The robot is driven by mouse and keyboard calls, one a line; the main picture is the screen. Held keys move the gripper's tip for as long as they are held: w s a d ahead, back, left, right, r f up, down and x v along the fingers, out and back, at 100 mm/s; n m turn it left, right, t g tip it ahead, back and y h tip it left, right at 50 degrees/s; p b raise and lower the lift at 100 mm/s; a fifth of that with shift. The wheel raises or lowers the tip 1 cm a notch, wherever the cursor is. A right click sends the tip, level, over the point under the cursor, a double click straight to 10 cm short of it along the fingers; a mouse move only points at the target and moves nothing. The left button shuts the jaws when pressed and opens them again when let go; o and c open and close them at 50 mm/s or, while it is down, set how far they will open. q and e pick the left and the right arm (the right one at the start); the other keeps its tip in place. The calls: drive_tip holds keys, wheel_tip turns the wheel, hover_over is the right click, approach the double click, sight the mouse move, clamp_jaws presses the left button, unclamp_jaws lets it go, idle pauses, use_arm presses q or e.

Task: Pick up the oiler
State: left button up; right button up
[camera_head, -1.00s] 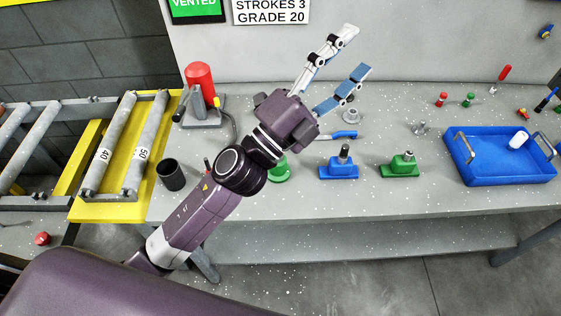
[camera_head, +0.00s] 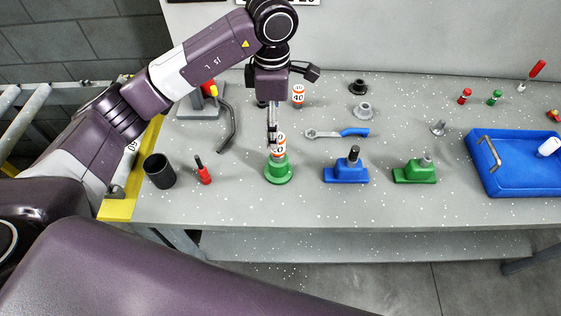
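A small red bottle with a dark spout (camera_head: 203,172), which looks like the oiler, stands upright on the grey bench between the black cup and the green round stand. My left gripper (camera_head: 272,138) points down at the green round stand (camera_head: 278,171), to the right of the red bottle and apart from it. Its fingers show edge-on, so I cannot tell how far they are open. An orange and white numbered piece (camera_head: 279,149) sits on the stand, right at the fingertips. Whether the fingers touch it is unclear. My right gripper is not in view.
A black cup (camera_head: 160,171) stands left of the bottle. A blue block (camera_head: 346,174), a green block (camera_head: 414,174) and a blue tray (camera_head: 500,184) stand to the right. A wrench (camera_head: 338,132) lies behind. Another numbered piece (camera_head: 298,95) stands further back.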

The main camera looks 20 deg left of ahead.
sight(278, 153)
use_arm(q)
drive_tip(key=f, duration=0.3)
drive_tip(key=shift+s+d+b, duration=0.2)
drive_tip(key=shift+b, duration=0.15)
drive_tip(key=shift+s+f, duration=0.1)
drive_tip(key=shift+s, duration=0.05)
drive_tip(key=shift+s+d+f, duration=0.1)
drive_tip(key=shift+s+f, duration=0.05)
drive_tip(key=shift+f, duration=0.3)
drive_tip(key=f+p, duration=0.1)
drive_tip(key=f, duration=0.1)
drive_tip(key=f+p, duration=0.2)
drive_tip(key=f, duration=0.1)
drive_tip(key=shift+d+f, duration=0.3)
drive_tip(key=shift+d, duration=0.05)
drive_tip(key=shift+w+f, duration=0.2)
drive_tip(key=shift+f, duration=0.4)
drive_tip(key=shift+r, duration=0.1)
clamp_jaws()
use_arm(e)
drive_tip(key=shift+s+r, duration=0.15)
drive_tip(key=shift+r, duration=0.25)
